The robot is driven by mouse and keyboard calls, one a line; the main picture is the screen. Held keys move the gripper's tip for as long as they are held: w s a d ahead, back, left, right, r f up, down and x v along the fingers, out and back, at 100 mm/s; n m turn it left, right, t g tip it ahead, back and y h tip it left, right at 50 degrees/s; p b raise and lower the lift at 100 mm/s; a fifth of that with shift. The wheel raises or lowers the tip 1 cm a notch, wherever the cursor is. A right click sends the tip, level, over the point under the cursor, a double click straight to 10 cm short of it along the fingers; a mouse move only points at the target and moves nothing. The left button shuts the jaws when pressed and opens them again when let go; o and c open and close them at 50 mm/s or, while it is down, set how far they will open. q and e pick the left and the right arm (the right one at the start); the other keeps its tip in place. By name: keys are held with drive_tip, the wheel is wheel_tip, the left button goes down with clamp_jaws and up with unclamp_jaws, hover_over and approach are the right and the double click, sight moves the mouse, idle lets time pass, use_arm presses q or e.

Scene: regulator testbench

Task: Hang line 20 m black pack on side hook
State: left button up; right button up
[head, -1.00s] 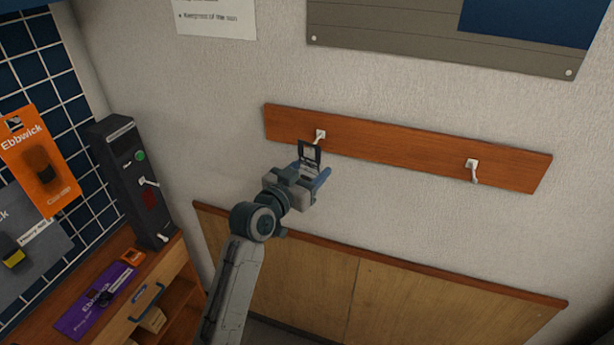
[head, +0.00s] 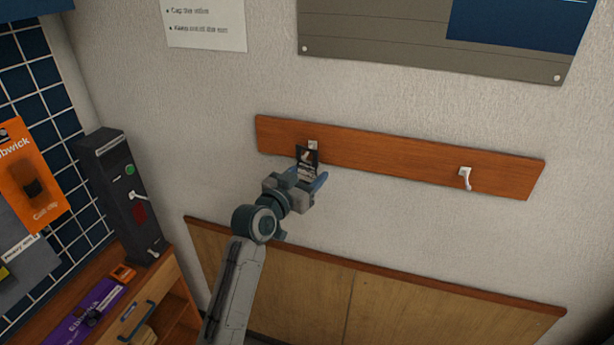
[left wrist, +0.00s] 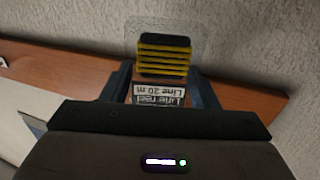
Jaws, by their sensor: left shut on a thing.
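The line 20 m pack (head: 307,155) is a small dark card at the left hook on the wall board. In the left wrist view its label (left wrist: 159,94) reads "Line 20 m" upside down, above it a black-and-yellow item (left wrist: 163,56) under clear plastic. My left gripper (head: 308,179) is shut on the pack and holds it up in front of the board. The left hook's white plate (head: 313,144) shows just above the pack; its prong is hidden. I cannot tell whether the pack is on the prong. The right hook (head: 465,178) is empty. My right gripper is not in view.
The orange-brown hook board (head: 400,160) runs along the pale wall. Wood panelling (head: 400,310) stands below it. At left are a dark upright box (head: 127,195) with small hooks and a shelf unit with a purple pack (head: 88,318).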

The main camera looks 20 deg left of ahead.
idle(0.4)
use_arm(q)
drive_tip(key=o, duration=1.1)
